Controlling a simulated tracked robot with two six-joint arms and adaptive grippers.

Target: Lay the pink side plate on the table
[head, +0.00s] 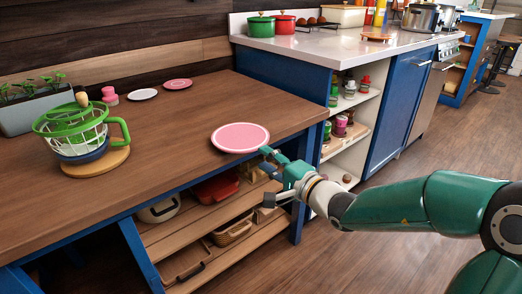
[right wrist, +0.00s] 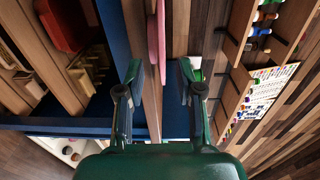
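A round pink plate (head: 240,137) with a pale rim lies flat near the right front edge of the wooden table (head: 150,165). In the right wrist view the plate (right wrist: 161,40) shows edge-on, against the table's edge, just beyond the gap between my fingers. My right gripper (head: 270,175) is open at the table's front edge, one finger near tabletop height and the other lower. It also shows in the right wrist view (right wrist: 158,75), with nothing clasped between the fingertips. My left gripper is out of view. A smaller pink disc (head: 178,84) lies farther back.
A white plate (head: 142,94), pink jar (head: 110,96) and planter (head: 38,112) are behind. The tabletop's middle is clear. Shelves with pans lie below.

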